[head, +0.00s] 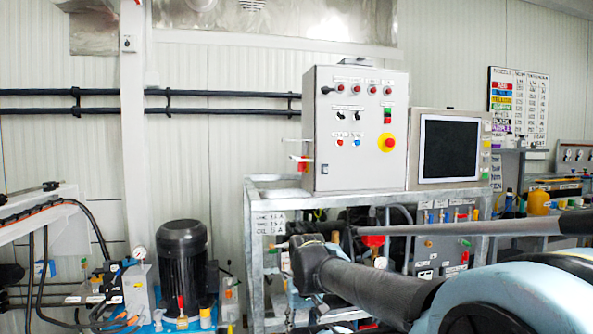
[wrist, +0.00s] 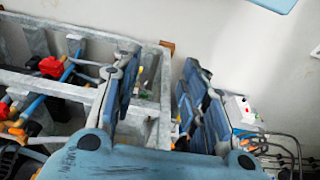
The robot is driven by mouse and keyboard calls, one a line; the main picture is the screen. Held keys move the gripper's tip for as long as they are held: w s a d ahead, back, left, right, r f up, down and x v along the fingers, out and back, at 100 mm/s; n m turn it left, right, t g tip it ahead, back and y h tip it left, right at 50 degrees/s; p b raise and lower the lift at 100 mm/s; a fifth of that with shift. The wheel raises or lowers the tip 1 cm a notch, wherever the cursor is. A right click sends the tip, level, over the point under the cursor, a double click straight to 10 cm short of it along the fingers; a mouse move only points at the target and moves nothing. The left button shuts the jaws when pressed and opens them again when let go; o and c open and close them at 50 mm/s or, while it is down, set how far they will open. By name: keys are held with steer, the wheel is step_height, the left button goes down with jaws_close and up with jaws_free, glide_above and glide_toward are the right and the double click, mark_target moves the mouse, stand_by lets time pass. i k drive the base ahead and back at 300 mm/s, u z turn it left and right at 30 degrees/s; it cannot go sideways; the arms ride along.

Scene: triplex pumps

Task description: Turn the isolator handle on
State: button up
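A grey control cabinet (head: 356,130) stands on a metal frame in the head view. A small black handle (head: 327,90) is at the upper left of its front. A red part (head: 301,159) sticks out at the cabinet's lower left side. I cannot tell for certain which of these is the isolator handle, nor its setting. In the wrist view my gripper (wrist: 160,62) has its two blue-grey fingers wide apart with nothing between them. The cabinet handle is not recognisable in that view. My gripper cannot be made out clearly in the head view.
The cabinet has a yellow-ringed red button (head: 388,142) and several lamps. A screen (head: 448,148) stands beside it. The metal frame (head: 262,205) is below, and shows in the wrist view (wrist: 60,88). A black motor (head: 182,260) stands at lower left.

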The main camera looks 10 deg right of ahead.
mark_target(301, 165)
steer(key=z, duration=0.3)
steer(key=k, duration=0.95)
steer(key=u, duration=0.8)
steer(key=i, duration=1)
steer(key=z, duration=0.05)
